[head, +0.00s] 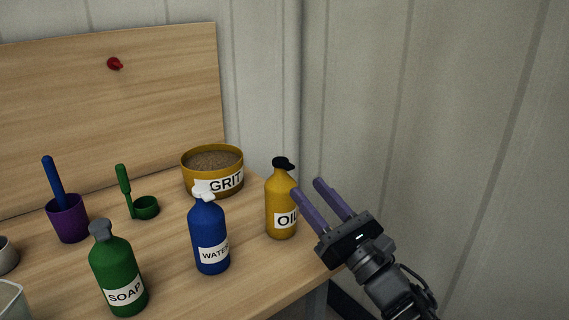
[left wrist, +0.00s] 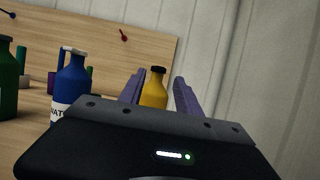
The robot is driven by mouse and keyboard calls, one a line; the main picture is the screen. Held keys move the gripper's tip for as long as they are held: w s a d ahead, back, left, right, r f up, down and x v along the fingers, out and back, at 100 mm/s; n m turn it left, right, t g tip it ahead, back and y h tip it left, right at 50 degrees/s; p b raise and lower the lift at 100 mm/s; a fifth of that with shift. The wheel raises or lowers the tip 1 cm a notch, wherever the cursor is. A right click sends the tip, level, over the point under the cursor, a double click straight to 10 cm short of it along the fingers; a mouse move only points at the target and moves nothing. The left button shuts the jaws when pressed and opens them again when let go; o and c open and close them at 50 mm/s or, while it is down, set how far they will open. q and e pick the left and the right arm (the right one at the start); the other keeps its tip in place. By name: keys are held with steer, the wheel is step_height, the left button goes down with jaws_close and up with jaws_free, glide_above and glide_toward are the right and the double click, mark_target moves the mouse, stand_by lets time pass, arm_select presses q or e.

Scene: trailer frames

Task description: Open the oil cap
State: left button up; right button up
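The yellow oil bottle (head: 281,195) stands upright near the right end of the bench, its label facing forward. Its black cap (head: 283,163) is on top. My left gripper (head: 307,187) is open and empty, just right of the bottle, with its purple fingers pointing up and left. One fingertip is close to the bottle in the head view; I cannot tell whether it touches. In the left wrist view the oil bottle (left wrist: 154,93) and its cap (left wrist: 158,70) show between the two fingers (left wrist: 156,84), beyond them. My right gripper is not in view.
A blue water bottle (head: 208,235) stands left of the oil, and a green soap bottle (head: 117,272) farther left. A yellow grit bowl (head: 190,178) is behind. A purple cup (head: 68,222) and a green scoop (head: 146,207) stand at left. A wall (head: 430,120) rises at right.

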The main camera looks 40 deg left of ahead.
mark_target(289, 165)
arm_select(q)
steer(key=shift+b+x, duration=0.5)
steer(key=shift+x, duration=3.5)
jaws_close()
